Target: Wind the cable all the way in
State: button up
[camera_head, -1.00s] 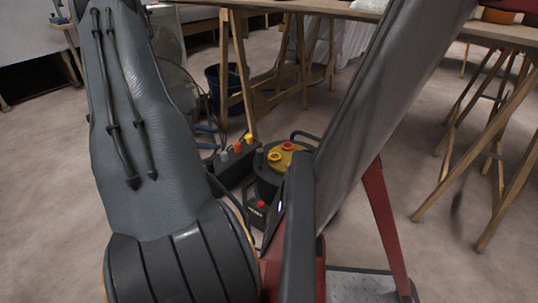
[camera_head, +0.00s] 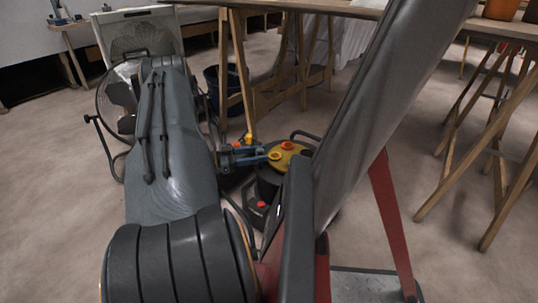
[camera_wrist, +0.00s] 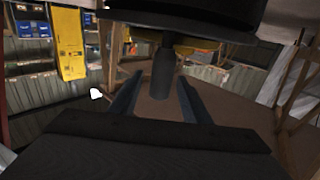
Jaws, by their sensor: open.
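The cable reel (camera_head: 266,184) is a dark drum with a yellow disc (camera_head: 299,158) and orange-red round parts on its top. It stands on the floor, left of the red frame. My gripper (camera_head: 266,153) is open at the left side of the reel's top. In the wrist view, a dark grey upright crank handle (camera_wrist: 163,72) shows between my open fingers (camera_wrist: 160,86), with a gap on both sides. The dark round drum edge fills the top of that view. The cable's wound length cannot be made out.
A yellow plug (camera_head: 248,138) shows just behind my gripper. A wooden trestle (camera_head: 262,95) and a dark blue bucket (camera_head: 214,82) stand behind the reel. A fan (camera_head: 112,100) stands at left. Trestle legs (camera_head: 480,150) stand at right, with open floor before them.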

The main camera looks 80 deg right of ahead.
jog(key=shift+b+x, duration=0.6)
jog(key=shift+x, duration=1.7)
grip_shut()
